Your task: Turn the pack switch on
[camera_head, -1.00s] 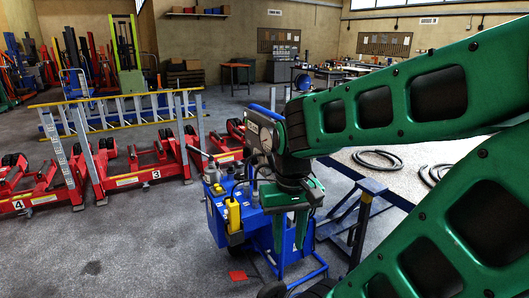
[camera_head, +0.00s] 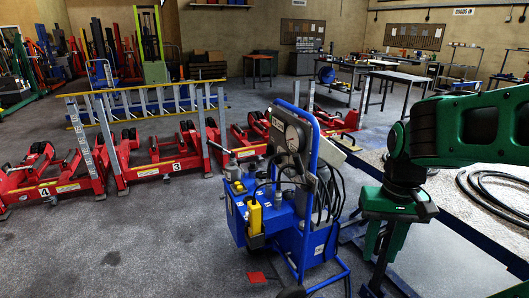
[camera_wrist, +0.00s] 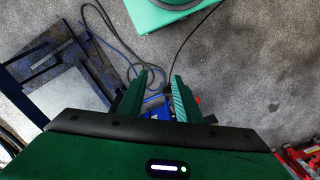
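The blue power pack (camera_head: 314,240) stands upright on a wheeled trolley frame, with a round gauge (camera_head: 293,138) on its upper panel. A yellow box (camera_head: 254,217) hangs on its near left side. I cannot make out the pack switch or its setting. My gripper (camera_head: 378,262) points down to the right of the pack, apart from it in the head view. In the wrist view my gripper (camera_wrist: 160,94) has its two fingers spread with nothing held. Some blue parts (camera_wrist: 157,106) show beyond and between the fingers, mostly hidden.
Red jacks (camera_head: 150,163) and a yellow ladder (camera_head: 150,101) lie behind the pack on the left. Coiled hoses (camera_head: 490,190) lie on the pale floor at right. A red patch (camera_head: 257,278) is on the floor in front. The floor at left front is clear.

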